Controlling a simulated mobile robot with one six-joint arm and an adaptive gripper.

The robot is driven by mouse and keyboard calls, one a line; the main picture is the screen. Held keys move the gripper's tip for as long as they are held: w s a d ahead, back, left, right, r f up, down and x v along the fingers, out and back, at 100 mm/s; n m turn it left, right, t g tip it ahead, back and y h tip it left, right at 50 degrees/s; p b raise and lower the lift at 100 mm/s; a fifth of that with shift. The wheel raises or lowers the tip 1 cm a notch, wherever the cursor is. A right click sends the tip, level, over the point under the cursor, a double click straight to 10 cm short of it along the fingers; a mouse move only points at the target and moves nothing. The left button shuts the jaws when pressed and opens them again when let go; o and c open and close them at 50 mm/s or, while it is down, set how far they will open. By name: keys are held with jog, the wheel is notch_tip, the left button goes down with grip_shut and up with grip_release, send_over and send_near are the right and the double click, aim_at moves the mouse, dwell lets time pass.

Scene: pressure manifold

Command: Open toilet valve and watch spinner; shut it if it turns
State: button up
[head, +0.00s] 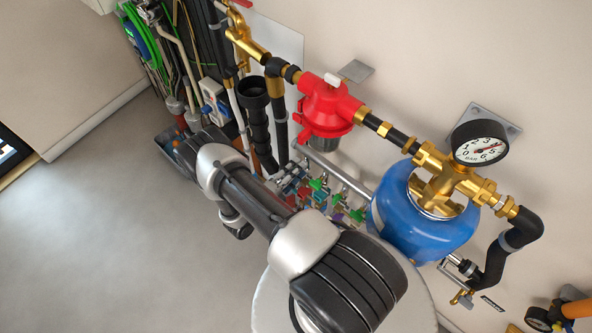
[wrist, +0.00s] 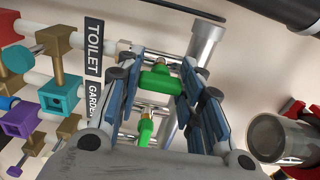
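In the wrist view my gripper (wrist: 160,75) has its two blue-grey fingers spread, one on each side of a green valve handle (wrist: 160,80). The handle sits in the gap near the fingertips; I cannot tell whether either finger touches it. A second green handle (wrist: 146,132) shows lower between the fingers. A black TOILET label (wrist: 94,48) is left of the fingers, with a GARDEN label (wrist: 93,100) below it. In the head view the small valves with green handles (head: 318,186) are partly behind my arm, and my gripper is not clearly visible. I cannot make out a spinner.
A red regulator (head: 328,105), a blue vessel (head: 420,225) and a pressure gauge (head: 481,142) line the wall near my arm. A grey cup (wrist: 285,138) is right of my gripper. Coloured valve blocks (wrist: 60,100) stand left. The floor (head: 110,230) at left is clear.

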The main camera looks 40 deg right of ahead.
jog(key=o, duration=0.5)
jog(key=shift+c, duration=0.2)
jog(key=s+a, duration=0.1)
jog(key=a, duration=1.1)
